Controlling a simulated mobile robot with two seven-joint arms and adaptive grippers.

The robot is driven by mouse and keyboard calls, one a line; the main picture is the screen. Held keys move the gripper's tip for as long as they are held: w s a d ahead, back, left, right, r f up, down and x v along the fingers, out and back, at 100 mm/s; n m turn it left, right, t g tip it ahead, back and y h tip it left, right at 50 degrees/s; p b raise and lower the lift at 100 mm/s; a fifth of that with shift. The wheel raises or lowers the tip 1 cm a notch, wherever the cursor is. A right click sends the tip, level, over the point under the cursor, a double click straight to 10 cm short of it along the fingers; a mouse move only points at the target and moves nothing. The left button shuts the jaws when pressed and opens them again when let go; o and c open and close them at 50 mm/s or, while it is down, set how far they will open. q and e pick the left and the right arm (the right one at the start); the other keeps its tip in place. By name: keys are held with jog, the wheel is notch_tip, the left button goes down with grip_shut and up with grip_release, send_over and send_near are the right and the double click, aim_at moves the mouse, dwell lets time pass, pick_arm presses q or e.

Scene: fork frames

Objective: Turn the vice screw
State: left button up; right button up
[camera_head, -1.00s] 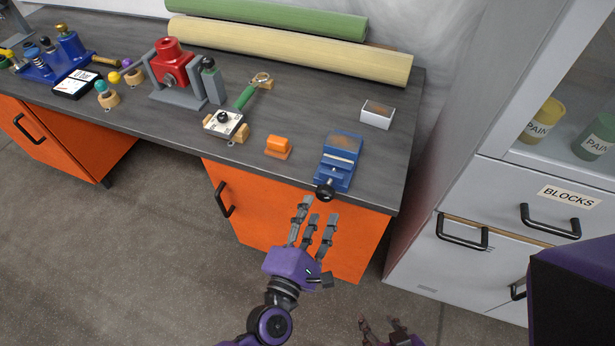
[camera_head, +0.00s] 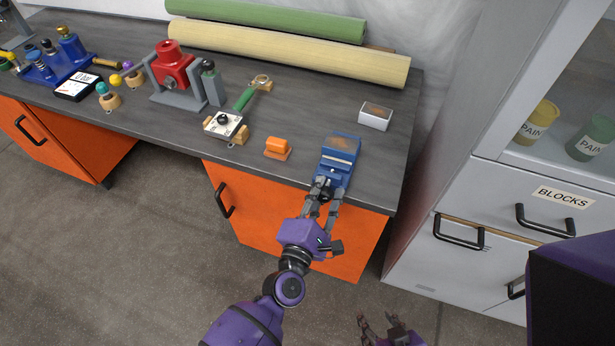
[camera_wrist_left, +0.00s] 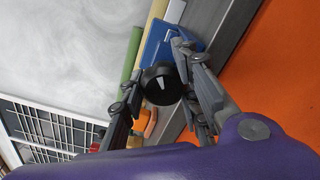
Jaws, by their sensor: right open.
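The blue vice (camera_head: 339,158) sits at the front right edge of the workbench, its screw end toward me. In the left wrist view the vice (camera_wrist_left: 154,48) lies behind its round black screw knob (camera_wrist_left: 158,90). My left gripper (camera_head: 325,190) is at the knob, with fingers on both sides. In the wrist view its fingers are spread, with a gap between the knob and the left finger; contact on the right side is unclear. The fingers mostly hide the knob in the head view. My right gripper (camera_head: 388,325) is open and empty, low at the bottom edge.
An orange block (camera_head: 278,147) lies left of the vice and a small white box (camera_head: 375,116) behind it to the right. A red machine (camera_head: 170,68) and other tools stand further left. A grey cabinet (camera_head: 500,225) stands right of the bench.

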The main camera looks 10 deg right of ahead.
pick_arm(q)
jog(key=shift+w+a+r, duration=0.1)
jog(key=shift+w, duration=0.05)
jog(key=c, duration=0.4)
jog(key=shift+o, duration=0.2)
jog(key=shift+w+a+r+m, duration=0.1)
jog(key=shift+r+m, duration=0.05)
jog(key=shift+m, duration=0.15)
